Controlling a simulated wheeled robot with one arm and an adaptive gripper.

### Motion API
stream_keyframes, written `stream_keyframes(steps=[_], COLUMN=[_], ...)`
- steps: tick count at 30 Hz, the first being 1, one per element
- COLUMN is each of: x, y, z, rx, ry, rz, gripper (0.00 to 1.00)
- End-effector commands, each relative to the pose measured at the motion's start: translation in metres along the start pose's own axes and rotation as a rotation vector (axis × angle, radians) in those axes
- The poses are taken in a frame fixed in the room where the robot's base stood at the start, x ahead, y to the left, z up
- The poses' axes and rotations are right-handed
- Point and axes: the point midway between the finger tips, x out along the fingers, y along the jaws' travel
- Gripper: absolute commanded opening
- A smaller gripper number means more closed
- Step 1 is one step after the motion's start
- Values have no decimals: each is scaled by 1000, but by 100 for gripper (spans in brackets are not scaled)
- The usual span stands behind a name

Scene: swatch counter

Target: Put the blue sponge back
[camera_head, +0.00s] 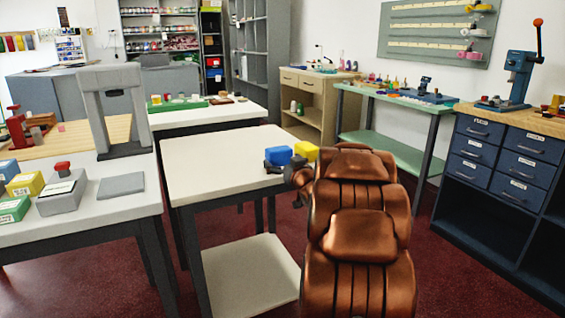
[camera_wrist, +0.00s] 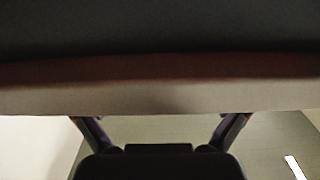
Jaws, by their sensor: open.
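A blue block (camera_head: 279,155), which looks like the blue sponge, is at the right edge of the white table (camera_head: 215,160). A yellow block (camera_head: 306,150) is just right of it. My dark gripper (camera_head: 287,169) is at that edge, close in front of the blue block, partly hidden by my copper-coloured arm. I cannot tell whether it touches the block. In the wrist view my gripper (camera_wrist: 160,118) has its two fingers spread apart with nothing seen between them. Broad dark, reddish and pale bands fill that view above the fingers; no sponge can be made out there.
The white table's middle is bare. A blue drawer cabinet (camera_head: 490,170) stands right.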

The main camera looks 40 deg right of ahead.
Motion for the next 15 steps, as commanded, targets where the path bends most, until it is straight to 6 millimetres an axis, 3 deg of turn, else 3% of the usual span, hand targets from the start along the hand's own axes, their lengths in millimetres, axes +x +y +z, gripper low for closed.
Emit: stream_keyframes(steps=[8, 15], x=[0, -25], y=[0, 1], z=[-4, -5], rx=[-1, 0], ry=[1, 0], rz=[0, 3], gripper=[100, 100])
